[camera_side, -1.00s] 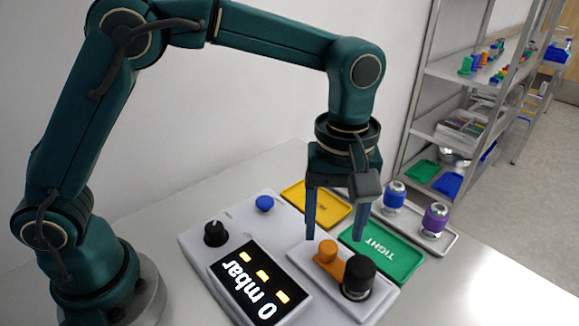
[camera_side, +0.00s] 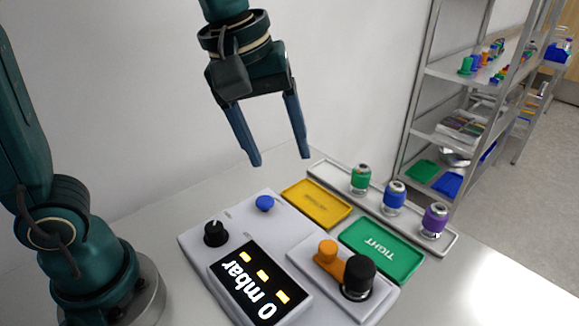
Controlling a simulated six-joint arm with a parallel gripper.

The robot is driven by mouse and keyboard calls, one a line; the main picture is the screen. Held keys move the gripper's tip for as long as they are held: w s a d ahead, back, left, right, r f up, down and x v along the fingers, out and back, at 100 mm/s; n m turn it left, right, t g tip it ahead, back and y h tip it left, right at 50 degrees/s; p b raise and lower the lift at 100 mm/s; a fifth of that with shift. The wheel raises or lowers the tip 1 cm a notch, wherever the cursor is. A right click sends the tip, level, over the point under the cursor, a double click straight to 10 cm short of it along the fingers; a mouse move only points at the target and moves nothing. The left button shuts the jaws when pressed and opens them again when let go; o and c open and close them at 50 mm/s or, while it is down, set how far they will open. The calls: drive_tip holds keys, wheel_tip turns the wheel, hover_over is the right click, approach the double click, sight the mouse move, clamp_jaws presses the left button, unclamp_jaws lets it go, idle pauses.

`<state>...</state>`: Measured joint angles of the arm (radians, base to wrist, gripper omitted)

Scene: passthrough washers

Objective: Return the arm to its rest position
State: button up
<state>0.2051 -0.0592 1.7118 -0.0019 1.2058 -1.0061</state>
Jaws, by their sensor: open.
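My gripper (camera_side: 280,162) is open and empty. It points down and hangs high above the back of the table, above and behind the blue button of the test device. Its two blue fingers are apart and touch nothing. My arm's upper links run out of the top of the picture.
A white device with a "0 mbar" display (camera_side: 247,285) holds a black knob (camera_side: 215,233), blue button (camera_side: 264,203), orange part (camera_side: 327,252) and black cap (camera_side: 359,273). Yellow (camera_side: 317,204) and green "TIGHT" (camera_side: 381,250) trays lie beside it. Green (camera_side: 361,179), blue (camera_side: 395,197) and purple (camera_side: 434,219) fittings stand behind.

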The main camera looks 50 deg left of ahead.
drive_tip(key=s+a+f+m+t, duration=0.2)
drive_tip(key=s+a+f+m, duration=0.2)
drive_tip(key=s+m, duration=0.5)
drive_tip(key=shift+a+f+y, duration=0.3)
drive_tip(key=shift+a+f, duration=0.1)
drive_tip(key=shift+a, duration=0.3)
drive_tip(key=shift+o, duration=0.4)
drive_tip(key=shift+s, duration=0.1)
